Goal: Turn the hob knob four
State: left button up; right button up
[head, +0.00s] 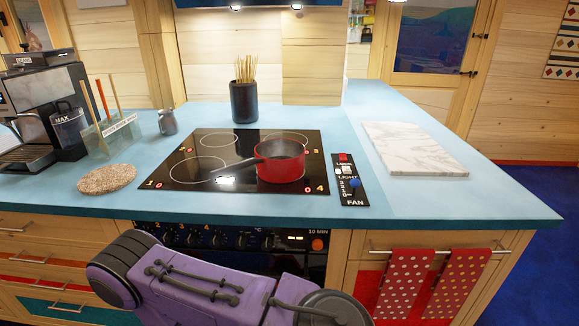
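The black control panel (285,242) is on the counter front below the hob. It carries a row of small dark knobs with orange numbers above them. The knob near the orange four (215,241) is small and dark, and its setting is too small to read. The black glass hob (205,148) is above, with an orange 4 (320,188) printed at its front right corner. A red pan (281,165) sits on the front right ring. My purple arm link crosses low in front of the panel and hides its lower part. Neither gripper is in view.
A fan and light switch strip (349,178) lies right of the hob, and a marble board (413,149) is further right. Spotted red towels (405,284) hang from a rail (432,252) at the right front. A coffee machine (42,112) stands at the left.

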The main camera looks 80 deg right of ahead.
aim_at(215, 241)
jog(key=z, duration=0.2)
jog(key=k, duration=0.1)
jog(key=z, duration=1.9)
